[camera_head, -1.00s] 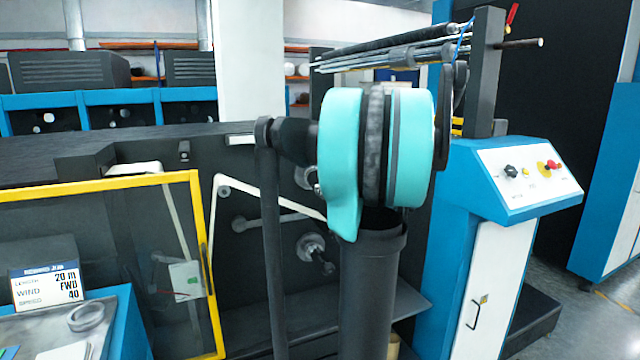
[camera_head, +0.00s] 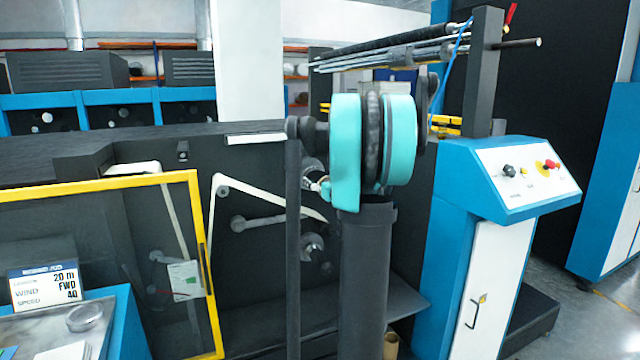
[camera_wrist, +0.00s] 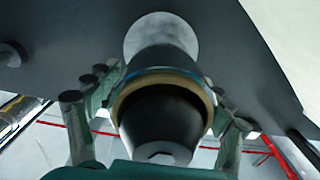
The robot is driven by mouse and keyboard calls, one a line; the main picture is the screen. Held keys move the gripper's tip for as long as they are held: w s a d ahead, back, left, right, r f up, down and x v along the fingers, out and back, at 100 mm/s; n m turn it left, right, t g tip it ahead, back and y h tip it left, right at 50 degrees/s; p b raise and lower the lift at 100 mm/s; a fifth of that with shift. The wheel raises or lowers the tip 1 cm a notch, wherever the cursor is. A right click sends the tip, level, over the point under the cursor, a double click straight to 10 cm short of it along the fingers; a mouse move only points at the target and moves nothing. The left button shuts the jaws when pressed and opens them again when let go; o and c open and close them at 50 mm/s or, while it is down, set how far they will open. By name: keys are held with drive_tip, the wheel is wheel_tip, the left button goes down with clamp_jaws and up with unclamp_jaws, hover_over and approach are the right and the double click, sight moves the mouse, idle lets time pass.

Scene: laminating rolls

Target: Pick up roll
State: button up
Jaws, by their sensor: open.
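In the wrist view, a roll with a tan ring-shaped end (camera_wrist: 165,75) sits around a dark, tapered spindle (camera_wrist: 160,118) with a pale tip. The roll's far part is in shadow, with a round light-grey disc behind it. My gripper (camera_wrist: 160,90) is open, with one finger on the left of the roll and one on the right. I cannot tell whether the fingers touch it. In the head view, my arm hides the gripper and the roll between them.
A dark machine panel (camera_head: 255,285) with several spindles stands behind my arm. A yellow-framed clear door (camera_head: 203,260) is at left, with a sign (camera_head: 45,284) in front. A blue control console (camera_head: 520,195) is at right. A tan cylinder (camera_head: 391,345) shows low beside my arm.

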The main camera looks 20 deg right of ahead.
drive_tip(key=c, duration=1.3)
